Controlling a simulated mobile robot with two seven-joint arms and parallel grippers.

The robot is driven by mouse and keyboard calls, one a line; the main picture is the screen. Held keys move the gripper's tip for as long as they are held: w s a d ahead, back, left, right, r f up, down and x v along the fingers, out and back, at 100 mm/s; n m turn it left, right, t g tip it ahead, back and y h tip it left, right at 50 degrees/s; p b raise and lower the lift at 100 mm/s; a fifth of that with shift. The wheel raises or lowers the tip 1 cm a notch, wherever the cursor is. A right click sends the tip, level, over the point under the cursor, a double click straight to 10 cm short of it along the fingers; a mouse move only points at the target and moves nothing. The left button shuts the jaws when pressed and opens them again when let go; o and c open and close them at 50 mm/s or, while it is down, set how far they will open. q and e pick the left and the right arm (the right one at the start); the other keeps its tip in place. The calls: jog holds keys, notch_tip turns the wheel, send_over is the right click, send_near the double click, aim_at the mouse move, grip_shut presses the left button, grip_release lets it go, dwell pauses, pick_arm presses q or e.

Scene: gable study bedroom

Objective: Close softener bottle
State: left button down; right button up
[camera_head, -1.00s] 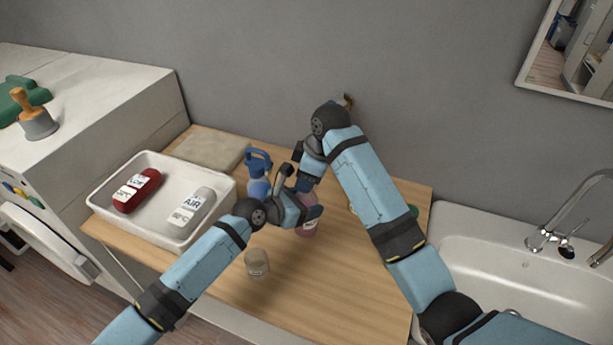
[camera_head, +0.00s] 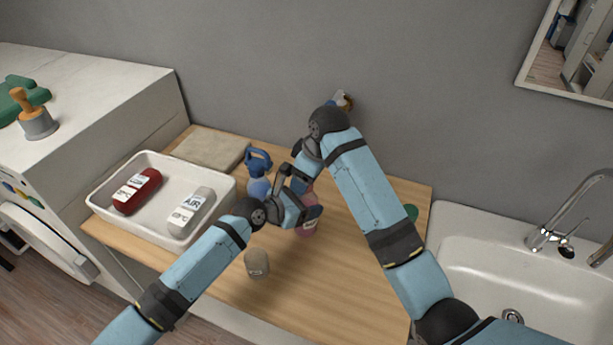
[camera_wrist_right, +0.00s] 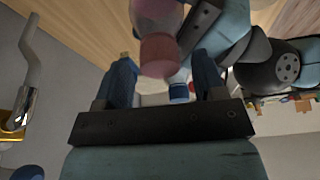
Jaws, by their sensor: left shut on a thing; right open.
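The pink softener bottle (camera_head: 308,227) stands on the wooden worktop, mostly covered by my left gripper (camera_head: 306,200), which is shut on it. In the right wrist view the pink bottle (camera_wrist_right: 157,15) shows at the top, with a darker pink end (camera_wrist_right: 158,56) towards my right gripper. My right gripper (camera_wrist_right: 162,66) is open, its two blue fingers on either side of that end, with gaps visible. In the head view the right fingertips are hidden by the arms. I cannot tell whether the pink end is a seated cap.
A blue bottle (camera_head: 259,187) stands just behind the left gripper. A white tray (camera_head: 228,190) with a red and a white bottle is at left. A small beige container (camera_head: 257,264) stands in front. A green thing (camera_head: 411,212) is partly behind my right arm; a sink (camera_head: 470,250) lies right.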

notch_tip(320, 180, up, 4)
jog(key=shift+r, duration=0.15)
jog(key=shift+o, duration=0.5)
jog(key=shift+a+r, duration=0.1)
jog(key=r+n, duration=0.1)
jog(key=n, duration=0.1)
jog(key=a+r+n, duration=0.1)
jog(key=r+n, duration=0.1)
jog(key=w+r+n, duration=0.1)
jog(key=n, duration=0.2)
jog(key=shift+a+r+g+h, duration=0.15)
jog(key=shift+a+g+h, duration=0.15)
jog(key=shift+g, duration=0.1)
jog(key=d+r+n, duration=0.1)
jog(key=n, duration=0.1)
jog(key=d+r+n+g, duration=0.1)
jog(key=n, duration=0.1)
jog(key=d+n+g+h, duration=0.1)
jog(key=n, duration=0.1)
jog(key=shift+w+r+n, duration=0.2)
jog(key=shift+r+n, duration=0.1)
jog(key=shift+r, duration=0.1)
jog(key=f, duration=0.4)
jog(key=a+f, duration=0.1)
jog(key=f, duration=0.3)
jog(key=s+f, duration=0.1)
jog(key=f, duration=0.3)
jog(key=shift+a, duration=0.25)
